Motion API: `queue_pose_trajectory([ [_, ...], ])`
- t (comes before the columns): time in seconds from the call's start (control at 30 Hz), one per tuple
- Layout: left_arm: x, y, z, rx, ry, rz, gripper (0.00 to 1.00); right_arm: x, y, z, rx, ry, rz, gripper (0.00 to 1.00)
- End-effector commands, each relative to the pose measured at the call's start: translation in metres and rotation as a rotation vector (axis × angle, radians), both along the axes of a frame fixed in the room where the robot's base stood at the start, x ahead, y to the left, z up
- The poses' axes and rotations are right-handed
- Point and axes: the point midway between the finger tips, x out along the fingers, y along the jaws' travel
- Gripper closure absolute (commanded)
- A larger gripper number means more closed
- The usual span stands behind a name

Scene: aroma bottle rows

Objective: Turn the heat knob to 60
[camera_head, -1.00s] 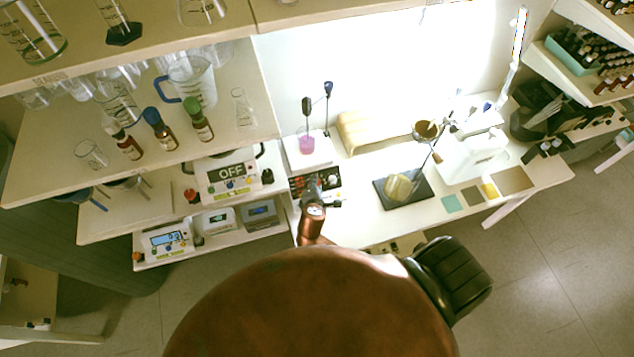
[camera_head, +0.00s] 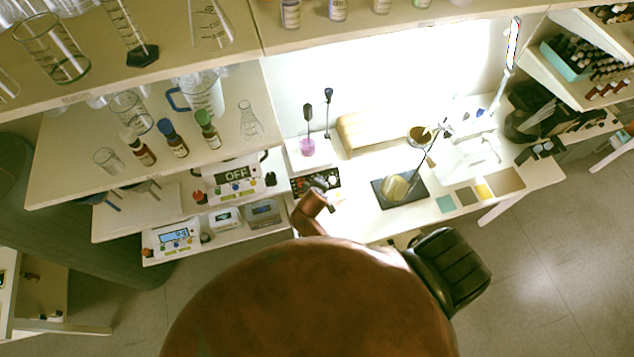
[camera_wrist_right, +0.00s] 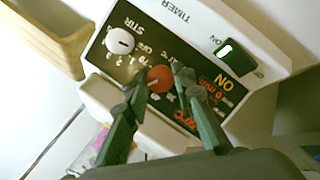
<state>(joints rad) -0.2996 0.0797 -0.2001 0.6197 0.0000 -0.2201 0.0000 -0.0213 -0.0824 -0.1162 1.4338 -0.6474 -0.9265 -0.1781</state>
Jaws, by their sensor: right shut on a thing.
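The hotplate stirrer (camera_head: 300,160) stands on the bench with a beaker of pink liquid (camera_head: 307,147) on top. In the right wrist view its dark control panel (camera_wrist_right: 195,88) shows a red knob (camera_wrist_right: 160,79), a white STIR knob (camera_wrist_right: 119,41) and orange figures. My right gripper (camera_wrist_right: 159,73) is shut on the red knob, one finger on each side. The fingers hide part of the scale around it, so its setting is unclear. In the head view my right gripper (camera_head: 322,182) is small at the panel front. My left gripper is out of view.
A green-lit switch (camera_wrist_right: 230,50) sits beside the panel. Shelves with glassware and a scale reading OFF (camera_head: 236,174) stand to the left. A black plate (camera_head: 412,197) lies to the right.

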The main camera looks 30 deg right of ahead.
Motion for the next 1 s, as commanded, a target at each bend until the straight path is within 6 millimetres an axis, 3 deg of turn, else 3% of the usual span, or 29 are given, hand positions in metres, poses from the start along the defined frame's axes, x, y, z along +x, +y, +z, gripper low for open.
queue_pose_trajectory([
  [0.8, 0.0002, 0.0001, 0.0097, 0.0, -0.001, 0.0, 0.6, -0.0022, -0.0023, -0.0019, 0.091, -0.017, -0.082, 1.0],
  [0.83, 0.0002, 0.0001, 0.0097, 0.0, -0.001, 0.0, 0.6, -0.0022, -0.0022, -0.0019, 0.091, -0.017, -0.082, 0.76],
  [1.0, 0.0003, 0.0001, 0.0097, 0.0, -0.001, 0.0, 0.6, -0.0015, -0.0018, -0.0013, 0.091, -0.019, -0.081, 0.64],
])
